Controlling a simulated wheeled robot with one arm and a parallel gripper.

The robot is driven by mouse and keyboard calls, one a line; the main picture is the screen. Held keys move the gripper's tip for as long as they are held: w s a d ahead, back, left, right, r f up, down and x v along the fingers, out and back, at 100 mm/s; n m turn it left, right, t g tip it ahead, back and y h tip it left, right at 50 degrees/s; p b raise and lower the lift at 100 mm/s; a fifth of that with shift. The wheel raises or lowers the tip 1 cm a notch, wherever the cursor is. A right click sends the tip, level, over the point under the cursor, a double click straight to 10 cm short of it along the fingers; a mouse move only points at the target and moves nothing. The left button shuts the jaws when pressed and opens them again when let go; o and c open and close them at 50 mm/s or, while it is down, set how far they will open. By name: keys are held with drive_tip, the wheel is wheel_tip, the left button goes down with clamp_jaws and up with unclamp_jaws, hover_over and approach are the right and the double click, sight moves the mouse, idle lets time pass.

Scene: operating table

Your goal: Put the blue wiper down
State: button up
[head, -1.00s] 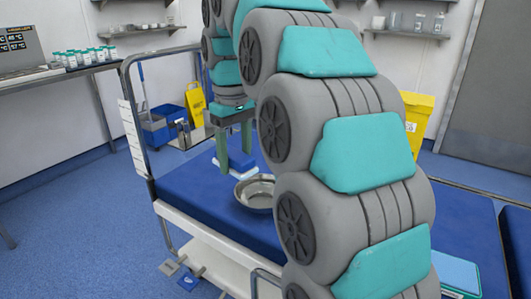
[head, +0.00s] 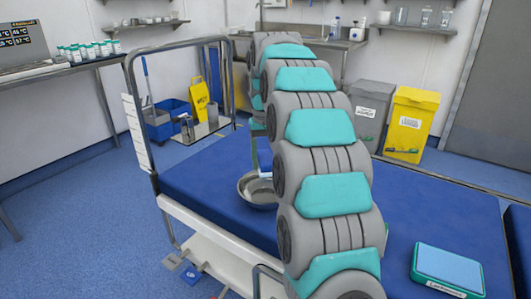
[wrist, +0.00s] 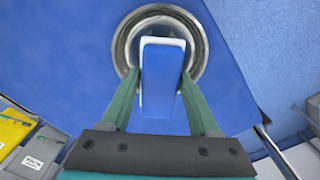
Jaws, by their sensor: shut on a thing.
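The blue wiper (wrist: 163,78), a blue block with a white edge, is between the two green fingers of my gripper (wrist: 160,76) in the wrist view. The gripper is shut on it. In that view the wiper overlaps the round metal bowl (wrist: 121,48); whether it touches the bowl I cannot tell. In the head view the bowl (head: 252,190) sits on the blue operating table (head: 205,178). A small part of the wiper (head: 265,171) shows just behind the bowl's rim; my arm hides the rest and most of the gripper.
A teal box with a pale blue top (head: 448,266) lies on the table at the right. A metal rail (head: 133,95) stands at the table's left end. Yellow (head: 408,125) and grey (head: 368,110) bins stand behind the table. The table right of my arm is mostly clear.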

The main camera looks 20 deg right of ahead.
drive_tip(key=b, duration=0.3)
hover_over(266, 197)
drive_tip(key=shift+a+f, duration=0.1)
drive_tip(key=shift+f, duration=4)
drive_tip(key=o, duration=1.4)
wheel_tip(266, 197, up, 6)
drive_tip(key=p, duration=0.3)
drive_tip(key=shift+r, duration=0.15)
drive_tip(key=shift+s+r, duration=0.1)
drive_tip(key=shift+r, duration=0.25)
